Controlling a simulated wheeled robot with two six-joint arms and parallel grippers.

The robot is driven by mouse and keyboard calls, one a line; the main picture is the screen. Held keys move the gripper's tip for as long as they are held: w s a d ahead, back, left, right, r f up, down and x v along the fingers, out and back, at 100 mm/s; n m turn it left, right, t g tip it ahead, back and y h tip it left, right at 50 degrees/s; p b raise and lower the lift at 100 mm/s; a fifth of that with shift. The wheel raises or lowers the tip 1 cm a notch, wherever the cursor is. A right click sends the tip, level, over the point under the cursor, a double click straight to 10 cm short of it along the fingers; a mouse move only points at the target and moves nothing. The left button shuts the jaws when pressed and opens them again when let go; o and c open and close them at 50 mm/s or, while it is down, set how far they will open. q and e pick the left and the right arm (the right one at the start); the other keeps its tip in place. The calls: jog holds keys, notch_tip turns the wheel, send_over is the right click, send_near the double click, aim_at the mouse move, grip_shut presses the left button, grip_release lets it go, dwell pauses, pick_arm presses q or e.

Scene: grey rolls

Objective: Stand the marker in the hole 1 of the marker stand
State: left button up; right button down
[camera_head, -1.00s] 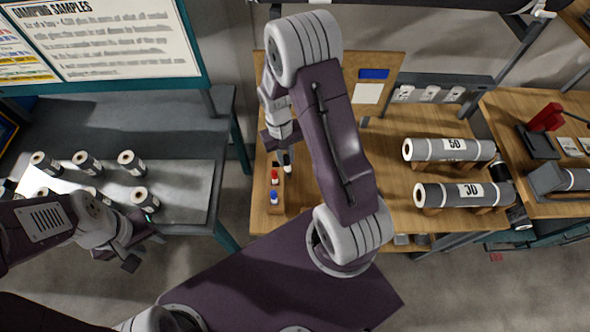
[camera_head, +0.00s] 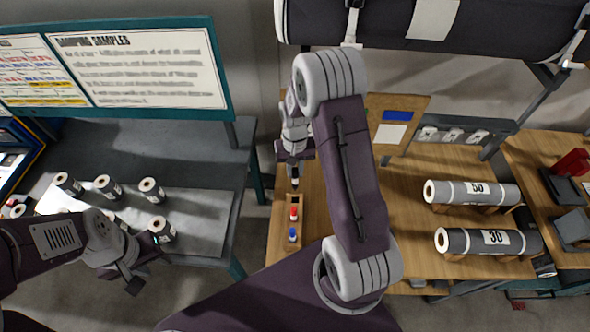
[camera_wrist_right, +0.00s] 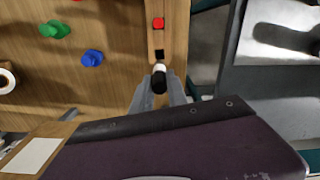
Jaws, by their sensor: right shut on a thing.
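My right gripper (camera_head: 294,168) is shut on the marker (camera_head: 295,183), which has a dark end and a white band and looks near upright. In the right wrist view the gripper (camera_wrist_right: 160,94) closes around the marker (camera_wrist_right: 159,80). The wooden marker stand (camera_head: 305,205) holds a red and a blue marker; its strip (camera_wrist_right: 171,50) also shows in the wrist view. There, a dark square hole (camera_wrist_right: 159,55) lies between the red marker and the held marker. The held marker's lower tip is hidden. My left gripper (camera_head: 143,272) looks open and empty, over the floor.
Grey rolls marked 50 (camera_head: 470,192) and 30 (camera_head: 488,241) lie on the wooden bench at right. Small rolls stand on the grey table (camera_head: 205,205) at left. Green (camera_wrist_right: 55,29) and blue (camera_wrist_right: 92,58) knobs are beside the stand in the wrist view.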

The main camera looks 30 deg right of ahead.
aim_at(295, 179)
notch_tip(295, 179, down, 5)
jog(key=b, duration=0.3)
jog(key=shift+f, duration=0.15)
dwell(1.5)
jog(key=shift+f+b, duration=2.15)
jog(key=shift+f, duration=1.1)
jog(key=c, duration=1.2)
grip_release()
jog(key=shift+c, duration=0.2)
notch_tip(295, 179, up, 9)
jog(key=shift+s+r+b, duration=0.1)
jog(key=shift+b, duration=0.35)
